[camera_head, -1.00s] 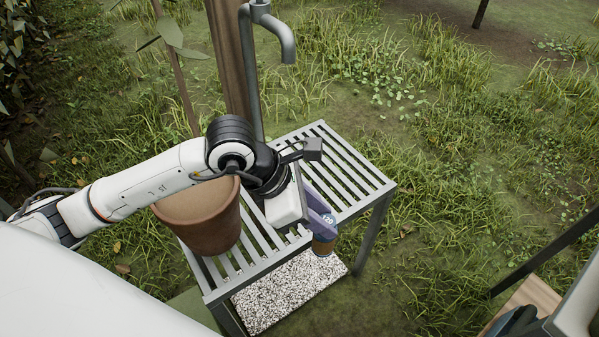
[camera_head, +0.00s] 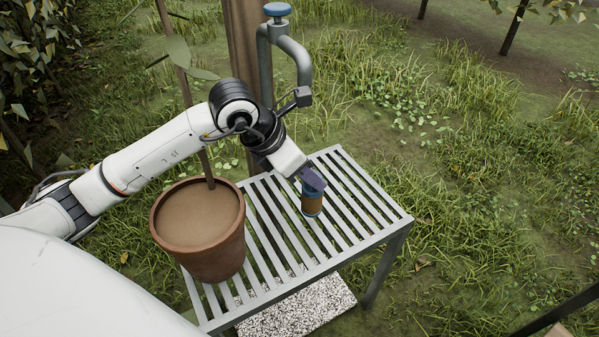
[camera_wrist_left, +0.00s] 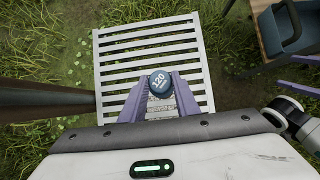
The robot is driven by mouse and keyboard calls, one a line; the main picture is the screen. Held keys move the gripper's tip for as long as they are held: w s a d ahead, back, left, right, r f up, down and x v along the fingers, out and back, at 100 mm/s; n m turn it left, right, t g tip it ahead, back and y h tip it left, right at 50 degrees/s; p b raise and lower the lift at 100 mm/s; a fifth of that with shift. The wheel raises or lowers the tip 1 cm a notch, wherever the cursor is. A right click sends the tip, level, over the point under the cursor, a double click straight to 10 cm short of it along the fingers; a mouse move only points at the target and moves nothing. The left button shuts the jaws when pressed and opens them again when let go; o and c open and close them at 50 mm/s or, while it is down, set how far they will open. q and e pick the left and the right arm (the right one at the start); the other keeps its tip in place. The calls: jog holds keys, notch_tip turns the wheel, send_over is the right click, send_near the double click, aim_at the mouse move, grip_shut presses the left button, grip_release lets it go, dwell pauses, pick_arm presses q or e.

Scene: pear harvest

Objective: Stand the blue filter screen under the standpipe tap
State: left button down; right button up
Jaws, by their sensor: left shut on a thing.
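The filter screen (camera_head: 312,203) has a brown mesh body and a blue cap. In the left wrist view its cap, marked 120, faces the camera (camera_wrist_left: 160,83). My left gripper (camera_head: 311,183) is shut on it, with a purple finger on each side (camera_wrist_left: 160,98). The screen is upright over the slatted bench (camera_head: 376,240); I cannot tell whether its base touches the slats. The grey standpipe tap (camera_head: 298,52) curves down behind my left wrist, which is close to its outlet. My right gripper (camera_wrist_left: 285,71) shows at the right of the wrist view, its purple fingers apart.
A terracotta pot (camera_head: 197,245) with a thin stem stands on the bench, left of the screen. A wooden post (camera_head: 241,50) rises behind the standpipe. A speckled slab (camera_head: 300,308) lies under the bench. The bench's right part is clear.

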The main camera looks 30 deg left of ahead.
pick_arm(q)
jog(key=w+a+f, duration=0.2)
jog(key=a+f, duration=0.1)
jog(key=shift+w+a+f, duration=0.1)
jog(key=shift+a+f, duration=0.15)
jog(key=shift+a, duration=0.05)
jog(key=c, duration=1.4)
grip_release()
jog(key=shift+o, duration=0.2)
jog(key=v, duration=1.2)
jog(key=shift+p, duration=0.3)
